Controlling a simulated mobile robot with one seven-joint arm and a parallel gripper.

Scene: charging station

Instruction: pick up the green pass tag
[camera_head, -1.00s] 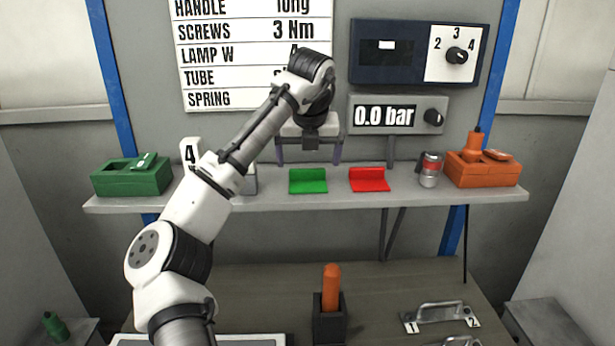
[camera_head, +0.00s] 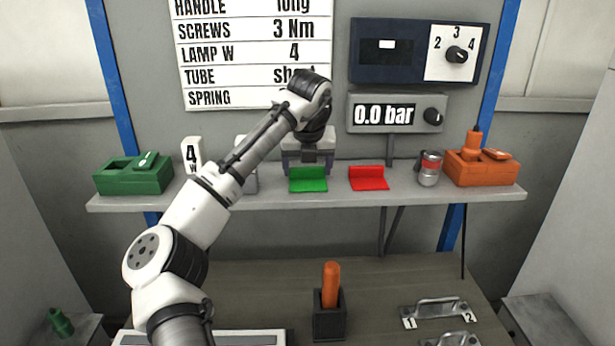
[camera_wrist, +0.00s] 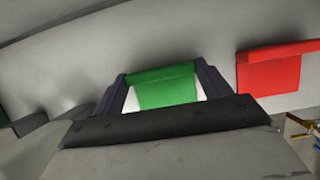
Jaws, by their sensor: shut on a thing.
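The green pass tag (camera_head: 308,180) is a small L-shaped green piece on the shelf, left of the red one. My gripper (camera_head: 308,168) has come down over it, with one finger at each side of its upright back part. In the wrist view the green tag (camera_wrist: 164,86) shows between the two dark fingers of my gripper (camera_wrist: 163,82), which are closed on its sides. The tag appears to be still at shelf level. Its rear side is partly hidden by the gripper.
A red tag (camera_head: 368,179) sits just right, also in the wrist view (camera_wrist: 270,70). Farther right are a can (camera_head: 430,168) and an orange box (camera_head: 482,172). A green box (camera_head: 133,178) and a white piece marked 4 (camera_head: 192,154) stand left. The gauge panel (camera_head: 395,113) is above.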

